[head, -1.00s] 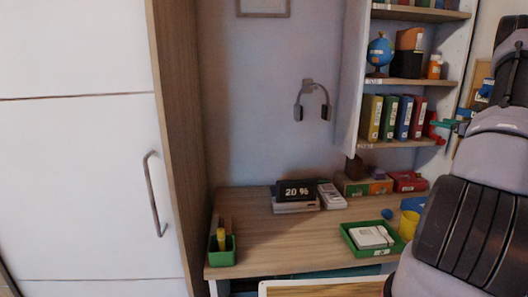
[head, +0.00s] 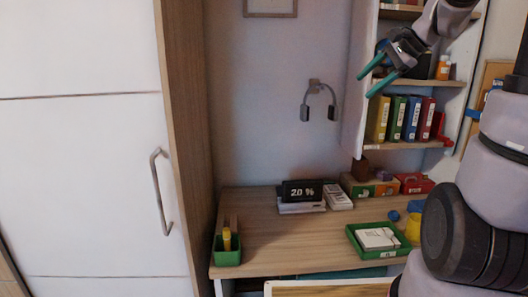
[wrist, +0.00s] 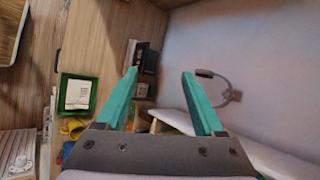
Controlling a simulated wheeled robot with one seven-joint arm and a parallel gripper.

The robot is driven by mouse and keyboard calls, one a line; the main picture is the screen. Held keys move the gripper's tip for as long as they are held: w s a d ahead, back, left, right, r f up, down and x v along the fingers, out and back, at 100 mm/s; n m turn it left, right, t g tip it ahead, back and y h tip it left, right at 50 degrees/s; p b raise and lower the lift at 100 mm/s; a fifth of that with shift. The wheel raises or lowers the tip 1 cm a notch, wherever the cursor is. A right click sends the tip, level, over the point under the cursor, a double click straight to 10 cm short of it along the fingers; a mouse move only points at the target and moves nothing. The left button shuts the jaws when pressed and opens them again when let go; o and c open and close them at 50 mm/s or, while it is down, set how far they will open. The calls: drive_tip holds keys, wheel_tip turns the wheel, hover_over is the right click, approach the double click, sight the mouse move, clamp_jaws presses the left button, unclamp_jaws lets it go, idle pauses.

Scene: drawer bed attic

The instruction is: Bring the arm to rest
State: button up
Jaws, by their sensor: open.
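My gripper (head: 376,85) is raised at the upper right of the head view, in front of the wall shelf. Its two teal fingers are spread apart with nothing between them. In the wrist view my gripper (wrist: 158,72) also shows open and empty, with the wall and desk beyond it. My arm comes in from the right edge of the head view. Part of the shelf is hidden behind my gripper and arm.
The shelf (head: 408,146) holds several binders. Headphones (head: 318,102) hang on the wall. The desk (head: 290,232) carries a green tray (head: 354,240), a pen cup (head: 228,254) and a small display (head: 302,192). A white cabinet door (head: 75,190) stands at left.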

drive_tip(key=s+a+f+n+h, duration=0.1)
drive_tip(key=s+n, duration=0.3)
drive_tip(key=s, duration=0.5)
drive_tip(key=s+a+n+h, duration=0.3)
drive_tip(key=s+n, duration=0.2)
drive_tip(key=s, duration=0.5)
drive_tip(key=shift+s+f+n+t, duration=0.2)
drive_tip(key=shift+f+n+t, duration=0.1)
drive_tip(key=shift+f+t, duration=0.1)
